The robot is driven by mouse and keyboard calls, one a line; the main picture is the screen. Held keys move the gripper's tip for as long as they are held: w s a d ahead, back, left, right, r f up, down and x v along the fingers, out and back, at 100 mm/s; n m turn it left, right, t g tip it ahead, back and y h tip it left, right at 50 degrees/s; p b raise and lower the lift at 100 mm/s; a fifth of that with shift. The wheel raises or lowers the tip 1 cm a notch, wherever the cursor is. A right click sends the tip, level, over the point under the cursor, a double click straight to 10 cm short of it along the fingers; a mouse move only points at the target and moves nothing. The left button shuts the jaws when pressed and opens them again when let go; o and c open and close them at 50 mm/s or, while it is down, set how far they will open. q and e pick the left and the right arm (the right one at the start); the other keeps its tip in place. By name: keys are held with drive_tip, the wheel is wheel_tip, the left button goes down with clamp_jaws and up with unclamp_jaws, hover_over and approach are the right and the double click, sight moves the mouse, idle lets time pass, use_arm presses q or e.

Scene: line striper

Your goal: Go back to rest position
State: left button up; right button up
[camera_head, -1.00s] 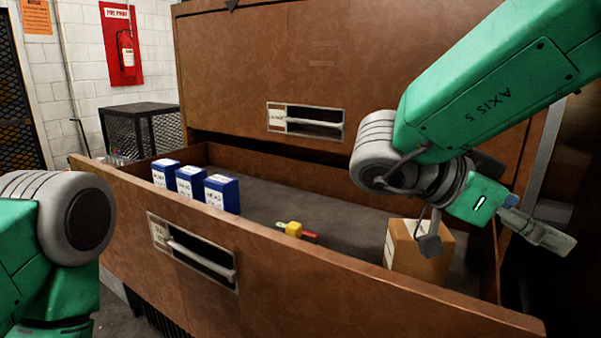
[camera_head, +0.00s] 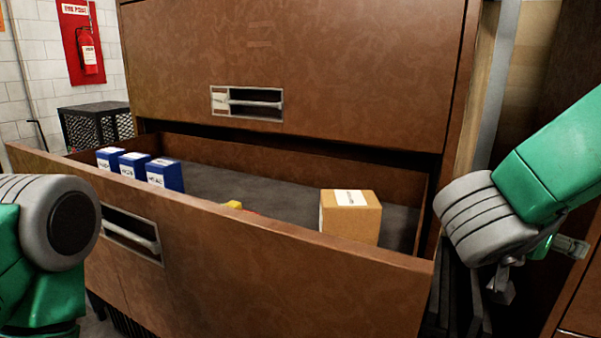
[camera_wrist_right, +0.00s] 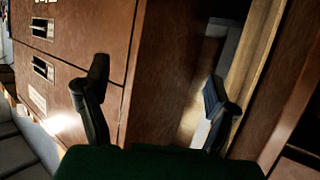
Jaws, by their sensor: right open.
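My right gripper (camera_head: 530,268) is outside the open drawer, to its right in the head view, partly hidden behind my wrist. In the right wrist view my right gripper (camera_wrist_right: 155,90) has its two fingers wide apart with nothing between them. Brown cabinet wood and a pale strip lie beyond the fingers. My left arm shows at the left edge of the head view, but its gripper is out of the picture.
The open drawer (camera_head: 290,262) holds several blue boxes (camera_head: 164,174) at the left, a small yellow item (camera_head: 233,205) and a brown carton (camera_head: 350,218) at the right. A shut drawer (camera_head: 330,60) is above.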

drive_tip(key=w+d+f+n+t+y+b, duration=0.2)
drive_tip(key=d+f+n, duration=0.15)
drive_tip(key=f, duration=0.35)
drive_tip(key=s+a+f+n+y+b, duration=0.2)
drive_tip(key=a+f+n+y+b, duration=0.15)
drive_tip(key=f, duration=1.15)
drive_tip(key=s+a+f+n+y+b, duration=0.1)
drive_tip(key=a+f+n+y+b, duration=0.2)
drive_tip(key=f, duration=1.2)
use_arm(q)
wheel_tip(320, 180, down, 14)
drive_tip(key=d+b, duration=0.1)
drive_tip(key=b, duration=0.4)
drive_tip(key=shift+r, duration=0.2)
use_arm(e)
drive_tip(key=s+a+f+n+g+y, duration=0.1)
drive_tip(key=s+f+g, duration=0.2)
drive_tip(key=s+f, duration=0.6)
drive_tip(key=s+a+f+n+g+y, duration=0.2)
drive_tip(key=s+f+g, duration=0.2)
drive_tip(key=s+f, duration=0.6)
drive_tip(key=shift+s+a+f+g, duration=0.15)
drive_tip(key=shift+s+a+g, duration=0.15)
drive_tip(key=shift+s, duration=1.25)
